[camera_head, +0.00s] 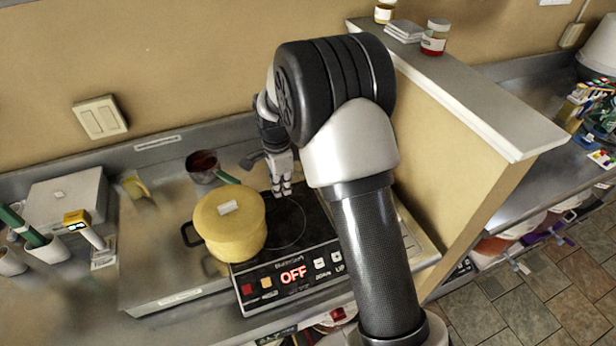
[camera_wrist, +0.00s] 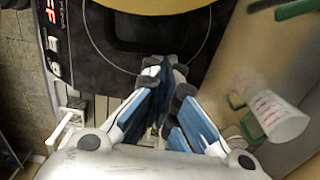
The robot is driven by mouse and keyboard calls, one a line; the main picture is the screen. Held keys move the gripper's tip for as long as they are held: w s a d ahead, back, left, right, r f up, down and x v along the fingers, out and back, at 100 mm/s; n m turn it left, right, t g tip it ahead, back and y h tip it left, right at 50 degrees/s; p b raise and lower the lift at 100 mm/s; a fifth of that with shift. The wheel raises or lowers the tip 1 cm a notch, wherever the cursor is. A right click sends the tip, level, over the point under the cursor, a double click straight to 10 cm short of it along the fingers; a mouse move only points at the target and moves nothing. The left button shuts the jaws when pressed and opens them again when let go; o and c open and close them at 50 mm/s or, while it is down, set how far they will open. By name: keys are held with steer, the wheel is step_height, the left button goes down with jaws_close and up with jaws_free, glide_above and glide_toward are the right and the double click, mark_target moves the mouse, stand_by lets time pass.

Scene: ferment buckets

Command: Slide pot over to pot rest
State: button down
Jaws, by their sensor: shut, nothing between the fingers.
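A yellow pot (camera_head: 229,222) with a dark handle at its left sits over the left edge of the black cooktop (camera_head: 308,252), whose display reads OFF. Its yellow side also shows along the top of the wrist view (camera_wrist: 150,5). My gripper (camera_head: 282,190) points down over the back of the cooktop, right of and behind the pot. In the wrist view its fingers (camera_wrist: 163,68) are together and empty, apart from the pot. A slatted metal rack (camera_wrist: 104,108), possibly the pot rest, lies beside the cooktop; my arm largely hides that area in the head view.
A dark saucepan (camera_head: 202,165) with a green handle stands behind the pot. A measuring cup (camera_wrist: 277,117) is near my gripper in the wrist view. A tan partition (camera_head: 455,150) rises at the right. Bare metal counter (camera_head: 150,265) lies left of the pot.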

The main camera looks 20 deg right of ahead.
mark_target(209, 205)
steer(key=a+p, duration=0.2)
steer(key=a, duration=1.7)
steer(key=shift+d, duration=0.1)
